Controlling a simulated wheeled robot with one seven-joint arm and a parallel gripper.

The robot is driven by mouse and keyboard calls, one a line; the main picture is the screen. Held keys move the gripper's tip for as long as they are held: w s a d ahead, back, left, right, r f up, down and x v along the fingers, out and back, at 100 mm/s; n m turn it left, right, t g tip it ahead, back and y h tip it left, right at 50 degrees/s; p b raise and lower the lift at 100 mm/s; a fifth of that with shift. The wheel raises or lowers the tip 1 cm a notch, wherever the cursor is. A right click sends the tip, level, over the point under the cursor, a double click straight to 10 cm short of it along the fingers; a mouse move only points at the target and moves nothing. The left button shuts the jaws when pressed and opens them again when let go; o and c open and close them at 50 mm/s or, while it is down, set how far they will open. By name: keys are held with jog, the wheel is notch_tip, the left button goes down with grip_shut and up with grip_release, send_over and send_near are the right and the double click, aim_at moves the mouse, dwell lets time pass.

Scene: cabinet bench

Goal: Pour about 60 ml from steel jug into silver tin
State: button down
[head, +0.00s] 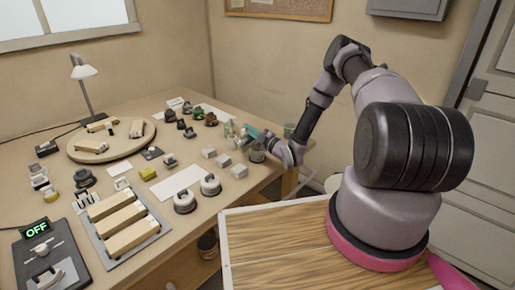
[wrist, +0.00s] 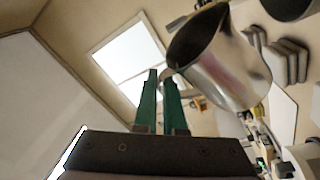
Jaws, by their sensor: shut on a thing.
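The steel jug (wrist: 222,65) is large and shiny in the wrist view, just right of my gripper's green fingers. My gripper (wrist: 160,88) is nearly closed, with the jug's handle side at its fingertips; the exact grip is partly hidden. The jug's mouth faces the upper left of that view, away from the bench things at the right; its contents are hidden. In the head view my gripper (head: 249,131) is over the bench's right end, by a grey metal vessel (head: 257,153). I cannot tell for certain which metal vessel is the silver tin.
Small bottles (head: 230,134) and pale blocks (head: 222,160) crowd the bench (head: 150,240) near my gripper. Two round metal-topped pieces (head: 210,186) stand nearer the front edge. A round board (head: 112,138) and a lamp (head: 84,72) are farther left.

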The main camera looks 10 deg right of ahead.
jog(key=shift+w+d+r+m+t+b, duration=0.2)
jog(key=shift+d+m, duration=0.1)
jog(key=shift+m, duration=0.3)
jog(key=shift+w+d+r+m+t+b, duration=0.15)
jog(key=shift+d+m, duration=0.15)
jog(key=shift+m, duration=0.3)
dwell(0.7)
jog(key=shift+d+f+m, duration=0.15)
jog(key=shift+d+m, duration=0.1)
jog(key=shift+m, duration=0.05)
jog(key=a+n, duration=0.1)
jog(key=s+a+n+g, duration=0.1)
jog(key=n, duration=0.1)
jog(key=shift+a+f, duration=0.1)
jog(key=shift+a, duration=0.15)
jog(key=shift+f+n, duration=0.2)
jog(key=shift+n, duration=0.1)
jog(key=shift+d, duration=0.2)
jog(key=shift+a, duration=0.1)
jog(key=shift+b, duration=0.3)
